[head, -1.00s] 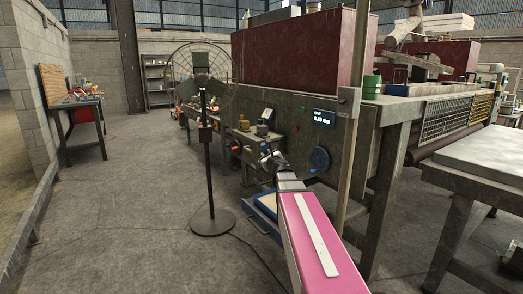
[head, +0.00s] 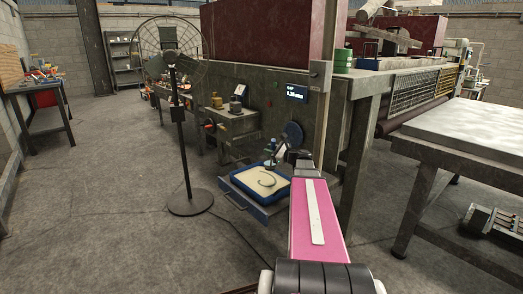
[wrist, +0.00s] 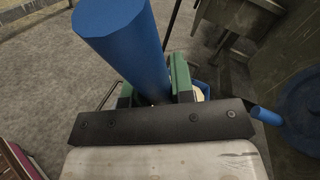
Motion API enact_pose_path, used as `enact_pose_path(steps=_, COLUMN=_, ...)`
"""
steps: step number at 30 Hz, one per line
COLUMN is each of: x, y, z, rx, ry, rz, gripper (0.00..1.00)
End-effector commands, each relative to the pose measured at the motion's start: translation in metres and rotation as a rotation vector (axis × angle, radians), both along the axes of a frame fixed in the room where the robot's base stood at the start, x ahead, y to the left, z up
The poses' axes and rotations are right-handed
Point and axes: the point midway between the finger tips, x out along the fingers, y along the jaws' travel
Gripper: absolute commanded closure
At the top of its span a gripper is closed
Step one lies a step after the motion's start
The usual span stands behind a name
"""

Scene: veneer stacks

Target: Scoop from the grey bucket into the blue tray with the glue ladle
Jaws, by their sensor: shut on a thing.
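The blue tray (head: 236,191) holds a flat cream-coloured layer with a thin dark curved line on it. It sits low beside the machine in the head view. My gripper (wrist: 153,90) has green fingers and is shut on a thick blue handle, which appears to be the glue ladle (wrist: 120,40). In the head view my gripper (head: 271,164) is small, over the tray's back edge. The ladle's bowl cannot be made out. A small part of the tray shows behind the fingers in the wrist view. I cannot pick out the grey bucket with certainty.
A black stand fan (head: 189,200) is on the floor left of the tray. The machine has a blue handwheel (head: 292,135) close by my gripper. A small metal cabinet (head: 229,125) with pots stands behind. A table (head: 460,130) is at right.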

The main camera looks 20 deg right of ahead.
Motion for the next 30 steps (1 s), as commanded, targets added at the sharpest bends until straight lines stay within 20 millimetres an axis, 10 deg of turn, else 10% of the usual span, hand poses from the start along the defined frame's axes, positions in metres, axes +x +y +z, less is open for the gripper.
enact_pose_path(steps=30, x=0.024, y=0.019, z=-0.013, rx=-0.220, ry=0.222, rz=0.009, gripper=1.00)
